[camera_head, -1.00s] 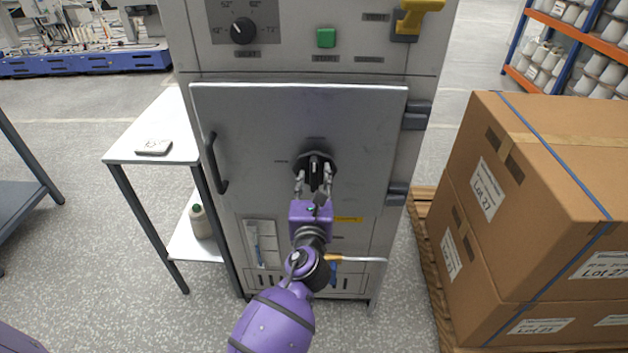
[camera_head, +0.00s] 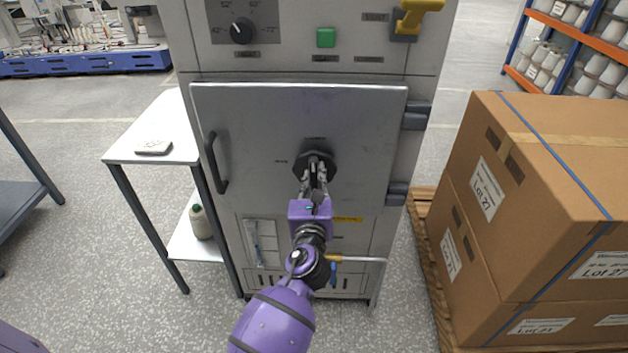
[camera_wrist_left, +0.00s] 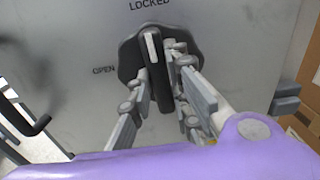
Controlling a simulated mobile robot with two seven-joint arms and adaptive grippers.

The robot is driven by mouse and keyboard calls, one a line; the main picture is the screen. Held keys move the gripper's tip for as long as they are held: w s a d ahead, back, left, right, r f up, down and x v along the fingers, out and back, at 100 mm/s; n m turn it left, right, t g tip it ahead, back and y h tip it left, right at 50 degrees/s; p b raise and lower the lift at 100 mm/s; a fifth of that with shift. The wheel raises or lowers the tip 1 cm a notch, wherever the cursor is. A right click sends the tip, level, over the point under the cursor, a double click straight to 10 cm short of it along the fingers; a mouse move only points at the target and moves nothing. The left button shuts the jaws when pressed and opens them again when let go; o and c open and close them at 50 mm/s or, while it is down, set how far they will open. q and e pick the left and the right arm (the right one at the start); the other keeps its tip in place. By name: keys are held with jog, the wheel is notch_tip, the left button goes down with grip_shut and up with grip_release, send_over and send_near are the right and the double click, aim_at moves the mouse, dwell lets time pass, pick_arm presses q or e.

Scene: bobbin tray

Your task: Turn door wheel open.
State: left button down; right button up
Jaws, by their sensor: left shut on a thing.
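The door wheel is a dark round knob (camera_head: 329,164) on the grey metal door (camera_head: 258,120) of a cabinet. In the left wrist view, the wheel (camera_wrist_left: 128,62) has a raised bar with a white pointer mark. The mark points up, close to the "LOCKED" label; "OPEN" is printed to its left. My left gripper (camera_head: 314,182) is shut on the bar of the wheel. In the left wrist view its fingers (camera_wrist_left: 160,95) lie on both sides of the bar. The door looks closed, with a dark handle (camera_head: 215,163) on its left side. My right gripper is out of view.
A white side table (camera_head: 125,140) stands left of the cabinet. Stacked cardboard boxes (camera_head: 560,190) on a wooden pallet (camera_head: 425,240) stand close on the right. Door hinges (camera_head: 415,115) are on the right edge.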

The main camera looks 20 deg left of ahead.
pick_arm(q)
jog(key=n, duration=0.5)
jog(key=shift+n+b, duration=0.3)
jog(key=n+b, duration=0.1)
jog(key=n, duration=0.8)
jog(key=shift+n+b, duration=0.3)
jog(key=shift+b, duration=0.1)
jog(key=shift+n, duration=1.1)
